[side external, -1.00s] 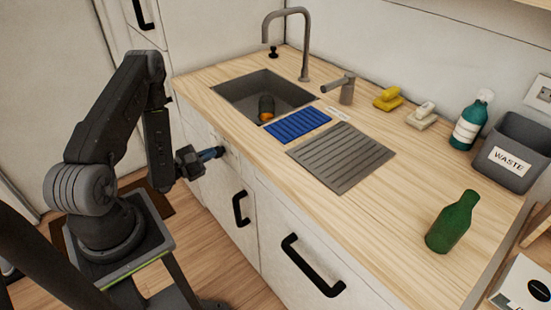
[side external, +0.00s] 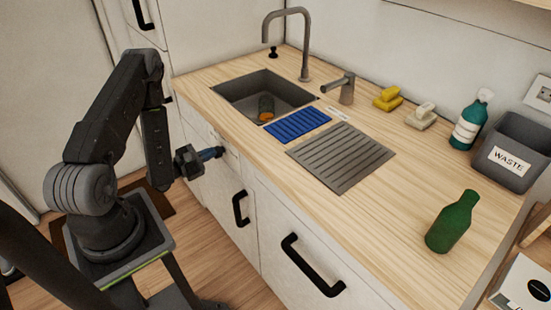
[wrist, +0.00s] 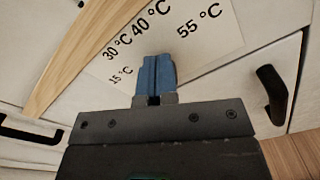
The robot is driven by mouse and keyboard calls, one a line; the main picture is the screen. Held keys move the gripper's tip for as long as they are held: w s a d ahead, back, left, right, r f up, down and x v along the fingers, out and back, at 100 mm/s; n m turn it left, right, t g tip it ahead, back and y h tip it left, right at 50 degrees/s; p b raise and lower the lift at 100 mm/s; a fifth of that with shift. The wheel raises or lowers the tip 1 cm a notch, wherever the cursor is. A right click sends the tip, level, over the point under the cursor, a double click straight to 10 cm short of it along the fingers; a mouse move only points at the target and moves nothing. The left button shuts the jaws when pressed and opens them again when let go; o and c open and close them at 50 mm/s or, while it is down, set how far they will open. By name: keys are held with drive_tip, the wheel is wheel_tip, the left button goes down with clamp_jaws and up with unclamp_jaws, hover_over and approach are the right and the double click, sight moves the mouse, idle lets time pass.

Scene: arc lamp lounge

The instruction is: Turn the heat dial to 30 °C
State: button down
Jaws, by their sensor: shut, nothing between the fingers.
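A white scale card (wrist: 215,25) on the cabinet front shows in the wrist view, printed 15, 30, 40 and 55 °C. In the side view, the card is a small pale patch (side external: 231,158) below the counter edge. My gripper (wrist: 157,62) has blue fingers, closed together with nothing between them. Their tips overlap the lower middle of the card in the wrist view. In the side view my gripper (side external: 220,152) points at the cabinet front beside the card. The dial itself cannot be made out; my fingers may hide it, and neither its setting nor any contact shows.
The wooden counter (side external: 400,180) overhangs just above my gripper. Black handles (side external: 241,208) (side external: 310,266) stick out from the cabinet doors to the right. The sink (side external: 240,92), drying rack (side external: 340,158) and green bottle (side external: 453,222) are above, clear of my arm.

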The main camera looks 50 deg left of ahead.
drive_tip(key=shift+w+a+r, duration=0.3)
drive_tip(key=shift+w+r, duration=0.05)
drive_tip(key=shift+w, duration=0.15)
drive_tip(key=shift+d+r, duration=0.15)
drive_tip(key=shift+r, duration=0.1)
drive_tip(key=shift+s, duration=0.1)
drive_tip(key=s, duration=0.6)
drive_tip(key=shift+f, duration=0.15)
